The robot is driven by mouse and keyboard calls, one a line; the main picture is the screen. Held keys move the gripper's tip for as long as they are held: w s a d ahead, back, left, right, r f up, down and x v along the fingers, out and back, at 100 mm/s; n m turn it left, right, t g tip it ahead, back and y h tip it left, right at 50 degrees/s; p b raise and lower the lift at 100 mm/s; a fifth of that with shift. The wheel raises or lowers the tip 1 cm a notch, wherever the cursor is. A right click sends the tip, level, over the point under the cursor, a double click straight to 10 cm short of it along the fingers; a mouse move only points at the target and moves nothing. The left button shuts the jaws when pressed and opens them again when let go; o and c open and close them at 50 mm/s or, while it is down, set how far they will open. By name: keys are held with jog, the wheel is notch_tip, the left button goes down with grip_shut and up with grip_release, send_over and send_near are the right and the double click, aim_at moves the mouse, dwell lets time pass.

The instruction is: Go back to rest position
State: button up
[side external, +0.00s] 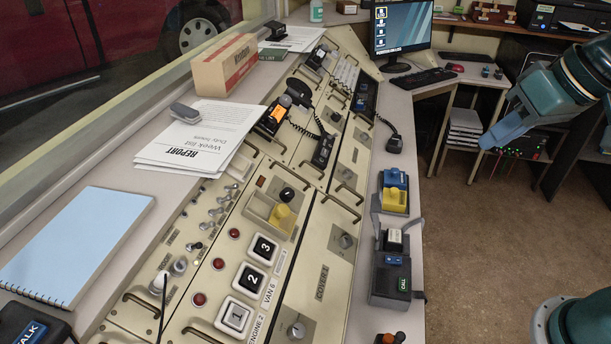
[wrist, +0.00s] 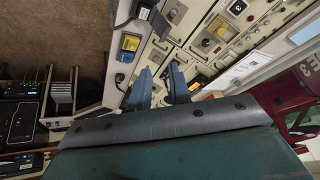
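My gripper (side external: 492,140) hangs in the upper right of the side external view, above the floor and to the right of the dispatch console (side external: 318,262). Nothing is seen between its fingers. In the wrist view its two blue-grey fingers (wrist: 159,85) stand apart, with a gap between them, and the console panels lie beyond. The gripper touches nothing that I can see. No marker for a rest position shows in either view.
A monitor (side external: 402,26) and keyboard (side external: 422,78) stand at the back. A yellow and blue switch box (side external: 395,197) and a CALL box (side external: 391,277) line the console's right edge. Papers (side external: 193,137) and a blue notebook (side external: 76,243) lie left. Open floor (side external: 490,235) is below the gripper.

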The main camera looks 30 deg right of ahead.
jog(key=s+d+f+n, duration=0.1)
jog(key=s+d+f, duration=0.1)
jog(key=s, duration=0.5)
jog(key=shift+s+d+f+n+h, duration=0.15)
jog(key=shift+s+d+n+h, duration=0.2)
jog(key=shift+d, duration=0.45)
